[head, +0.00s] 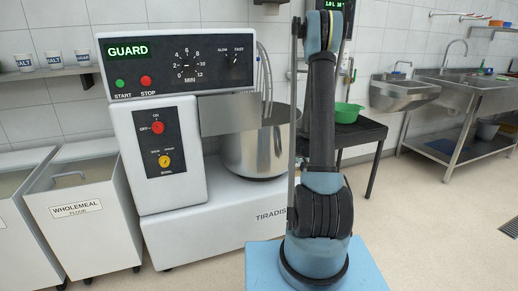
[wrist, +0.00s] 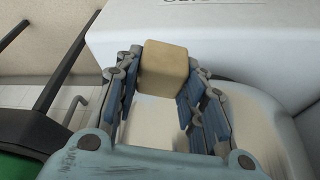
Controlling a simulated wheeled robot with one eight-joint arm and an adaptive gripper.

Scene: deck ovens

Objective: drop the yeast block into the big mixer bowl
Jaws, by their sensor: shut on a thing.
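The yeast block (wrist: 163,67) is a tan cube. My gripper (wrist: 163,80) is shut on it in the wrist view, with the block at the fingertips. The big mixer bowl (head: 250,154) is shiny steel and stands under the mixer head in the head view, partly hidden by a grey guard and my arm. In the wrist view, a pale curved surface shows below and right of the block; I cannot tell how much of it is the bowl. My gripper and the block do not show in the head view, and the bowl's inside is hidden there.
The mixer (head: 165,115) has its control panel at left, with GUARD lit on the display. A black table (head: 362,130) with a green bowl (head: 347,112) stands right of it. Flour bins (head: 85,215) stand at left, sinks (head: 470,85) at right. Floor at right is clear.

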